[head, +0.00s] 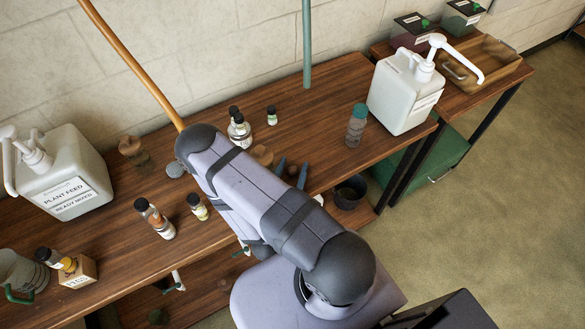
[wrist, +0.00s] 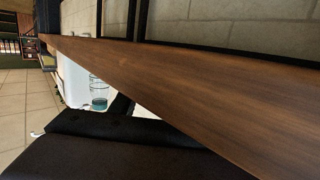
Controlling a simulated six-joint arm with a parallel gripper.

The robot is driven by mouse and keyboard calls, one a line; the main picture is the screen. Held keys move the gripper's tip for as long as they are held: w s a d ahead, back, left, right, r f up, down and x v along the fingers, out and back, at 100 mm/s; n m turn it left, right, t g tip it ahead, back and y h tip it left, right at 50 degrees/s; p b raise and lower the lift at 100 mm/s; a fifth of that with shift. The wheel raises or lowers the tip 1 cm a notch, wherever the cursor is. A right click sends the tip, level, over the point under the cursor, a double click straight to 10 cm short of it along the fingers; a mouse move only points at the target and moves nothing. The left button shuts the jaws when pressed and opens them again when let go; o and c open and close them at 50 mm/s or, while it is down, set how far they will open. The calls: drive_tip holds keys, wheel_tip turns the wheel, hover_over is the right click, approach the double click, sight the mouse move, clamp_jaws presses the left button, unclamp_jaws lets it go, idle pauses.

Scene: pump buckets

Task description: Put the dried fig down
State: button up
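I cannot make out the dried fig for sure in either view. A small brown rounded thing (head: 263,155) stands on the wooden table (head: 330,95) just beyond my arm; I cannot tell what it is. In the head view my arm lies across the table and hides my gripper. In the wrist view a large dark shape along the bottom looks like part of my gripper (wrist: 120,150). Its fingertips do not show, so I cannot tell whether it is open or holds anything.
White pump containers stand left (head: 65,175) and right (head: 402,92). Small bottles (head: 240,130) stand behind my arm, with more (head: 155,218) in front. Two blue-grey pointed things (head: 291,172) show beside my arm. An orange pole (head: 130,55) leans at the wall. The back right tabletop is fairly clear.

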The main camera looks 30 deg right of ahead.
sight(289, 182)
drive_tip(key=shift+v, duration=0.95)
drive_tip(key=p+v, duration=0.1)
drive_tip(key=v, duration=0.2)
drive_tip(key=shift+s+r, duration=0.2)
drive_tip(key=shift+s, duration=0.05)
drive_tip(key=shift+o, duration=0.3)
drive_tip(key=shift+v, duration=1)
